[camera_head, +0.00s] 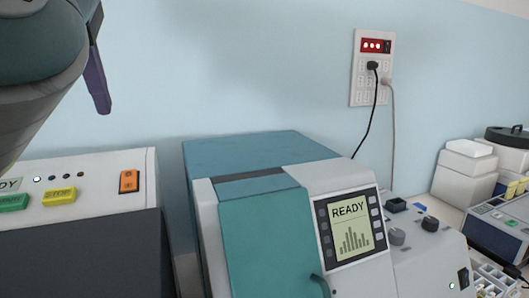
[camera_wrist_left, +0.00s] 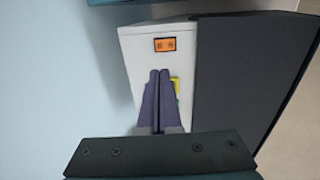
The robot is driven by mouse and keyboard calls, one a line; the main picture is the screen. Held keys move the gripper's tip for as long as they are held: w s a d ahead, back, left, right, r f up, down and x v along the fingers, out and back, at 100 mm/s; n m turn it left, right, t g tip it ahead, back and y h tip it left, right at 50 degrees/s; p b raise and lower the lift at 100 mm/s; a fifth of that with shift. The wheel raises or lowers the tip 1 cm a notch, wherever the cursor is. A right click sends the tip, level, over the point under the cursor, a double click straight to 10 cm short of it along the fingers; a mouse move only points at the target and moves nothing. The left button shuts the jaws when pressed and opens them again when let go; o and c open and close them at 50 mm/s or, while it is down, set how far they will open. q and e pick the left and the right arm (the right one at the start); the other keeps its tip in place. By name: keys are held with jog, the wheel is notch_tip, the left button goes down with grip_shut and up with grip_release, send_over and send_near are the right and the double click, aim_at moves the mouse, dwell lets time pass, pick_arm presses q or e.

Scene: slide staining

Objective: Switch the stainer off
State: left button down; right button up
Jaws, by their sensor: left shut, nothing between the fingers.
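A white machine with a dark front (camera_head: 100,165) stands at the left. Its top panel carries an orange rocker switch (camera_head: 129,181), a yellow STOP button (camera_head: 59,197) and a green button (camera_head: 13,202). No label that reads stainer shows. My left gripper (camera_head: 103,108) is above and behind this panel, apart from it in the head view. In the left wrist view its purple fingers (camera_wrist_left: 159,72) are shut together and empty, pointing towards the orange switch (camera_wrist_left: 165,44). They partly hide the yellow button (camera_wrist_left: 175,84). My right gripper is out of view.
A teal and white machine (camera_head: 262,235) with a READY screen (camera_head: 351,228) stands in the middle. A grey unit with knobs (camera_head: 430,262) is right of it. A wall outlet (camera_head: 371,70) has two plugged cables. White boxes (camera_head: 466,165) stand far right.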

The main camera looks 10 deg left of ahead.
pick_arm(q)
jog(key=p, duration=0.5)
send_near(127, 174)
jog(key=x, duration=0.5)
jog(key=shift+w+f, duration=0.1)
jog(key=shift+x, duration=0.75)
jog(key=shift+w+a+f, duration=0.1)
jog(key=shift+w+f, duration=0.05)
jog(key=shift+f, duration=0.1)
